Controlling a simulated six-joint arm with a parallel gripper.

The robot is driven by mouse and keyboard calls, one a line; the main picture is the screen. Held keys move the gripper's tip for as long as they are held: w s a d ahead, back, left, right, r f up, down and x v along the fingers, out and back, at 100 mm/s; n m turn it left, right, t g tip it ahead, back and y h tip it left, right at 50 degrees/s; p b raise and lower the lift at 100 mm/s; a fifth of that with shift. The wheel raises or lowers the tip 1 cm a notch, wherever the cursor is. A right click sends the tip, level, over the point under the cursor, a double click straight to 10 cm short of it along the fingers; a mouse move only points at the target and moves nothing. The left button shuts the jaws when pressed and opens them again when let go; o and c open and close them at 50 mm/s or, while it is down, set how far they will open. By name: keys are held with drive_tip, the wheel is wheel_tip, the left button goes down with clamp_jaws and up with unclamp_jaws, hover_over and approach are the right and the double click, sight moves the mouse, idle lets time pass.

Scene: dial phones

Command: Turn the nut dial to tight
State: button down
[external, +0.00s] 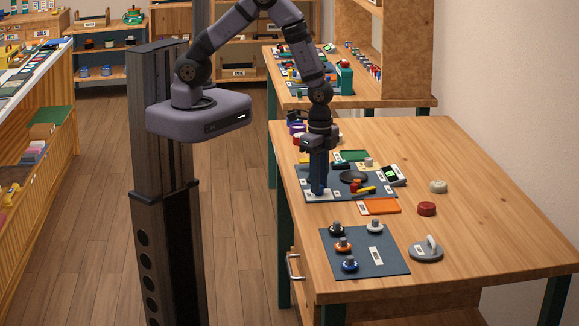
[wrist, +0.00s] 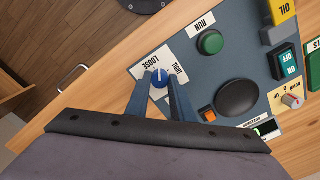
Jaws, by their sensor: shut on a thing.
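The nut dial is a small blue knob (wrist: 159,77) on a white plate (wrist: 139,72) marked LOOSE and TIGHT, at the corner of the blue-grey panel (wrist: 225,35) in the wrist view. A pale mark shows on the knob, but I cannot tell exactly which word it points to. My gripper (wrist: 160,84) is shut on the knob, one finger on each side. In the external view my gripper (external: 318,190) reaches straight down to the panel's near-left corner, and its fingers hide the knob.
A second panel (external: 376,261) with several knobs lies nearer the camera. A red puck (external: 427,209) sits on the right, where the table is mostly clear.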

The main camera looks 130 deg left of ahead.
drive_tip(key=m, duration=0.5)
drive_tip(key=shift+m, duration=0.3)
drive_tip(key=m, duration=0.4)
drive_tip(key=shift+m, duration=0.4)
drive_tip(key=c, duration=1.5)
unclamp_jaws()
drive_tip(key=shift+c, duration=0.2)
drive_tip(key=shift+r, duration=0.1)
drive_tip(key=shift+r+b, duration=0.7)
drive_tip(key=shift+r, duration=2.9)
